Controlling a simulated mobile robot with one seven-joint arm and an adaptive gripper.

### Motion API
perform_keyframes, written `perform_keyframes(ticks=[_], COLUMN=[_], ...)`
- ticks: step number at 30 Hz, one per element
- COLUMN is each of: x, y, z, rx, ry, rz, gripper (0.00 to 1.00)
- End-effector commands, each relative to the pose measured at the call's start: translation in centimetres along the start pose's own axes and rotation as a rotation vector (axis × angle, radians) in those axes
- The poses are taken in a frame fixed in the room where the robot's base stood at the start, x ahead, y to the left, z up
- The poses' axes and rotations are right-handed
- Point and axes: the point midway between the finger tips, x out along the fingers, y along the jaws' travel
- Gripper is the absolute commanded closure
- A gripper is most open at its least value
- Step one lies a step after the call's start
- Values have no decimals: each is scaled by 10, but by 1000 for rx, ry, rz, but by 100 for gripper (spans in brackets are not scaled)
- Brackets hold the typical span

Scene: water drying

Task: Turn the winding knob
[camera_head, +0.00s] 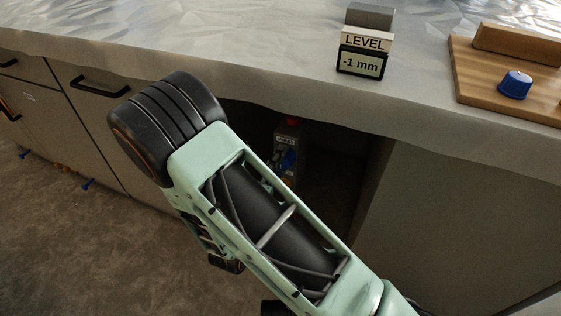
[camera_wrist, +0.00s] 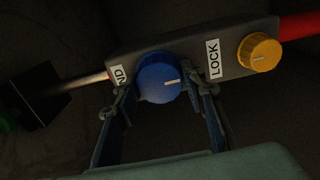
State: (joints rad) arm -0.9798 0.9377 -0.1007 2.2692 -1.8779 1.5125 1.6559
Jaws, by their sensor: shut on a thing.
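The winding knob (camera_wrist: 160,78) is a blue round knob with a pale pointer line. It sits on a dark bar-shaped housing (camera_wrist: 218,64) in the wrist view, beside a partly covered label ending in "ND" (camera_wrist: 119,76). My gripper (camera_wrist: 161,90) is shut on this knob, one finger on each side. The pointer line points to the right in the picture. In the head view my arm reaches down toward the opening under the counter, and my fingers cannot be made out there.
A yellow knob (camera_wrist: 260,52) labelled LOCK sits right of the blue one. A red bar (camera_wrist: 300,24) and a metal rod (camera_wrist: 85,81) extend from the housing. On the counter (camera_head: 250,65) stand a LEVEL display (camera_head: 361,63) reading -1 mm and a wooden board (camera_head: 480,82) with another blue knob (camera_head: 515,84).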

Motion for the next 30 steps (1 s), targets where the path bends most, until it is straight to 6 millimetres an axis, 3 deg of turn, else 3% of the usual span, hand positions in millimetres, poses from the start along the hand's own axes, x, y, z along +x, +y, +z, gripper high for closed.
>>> perform_keyframes(ticks=[8,9,13,23,30], x=[-1,-1,-1,-3,-40], y=[-1,-1,-1,0,0], z=[-1,-1,-1,0,-2], rx=[-1,-1,-1,-1,0], ry=[3,3,2,1,6], rz=[-2,-2,-2,-1,-2], gripper=[86,59,45,44,44])
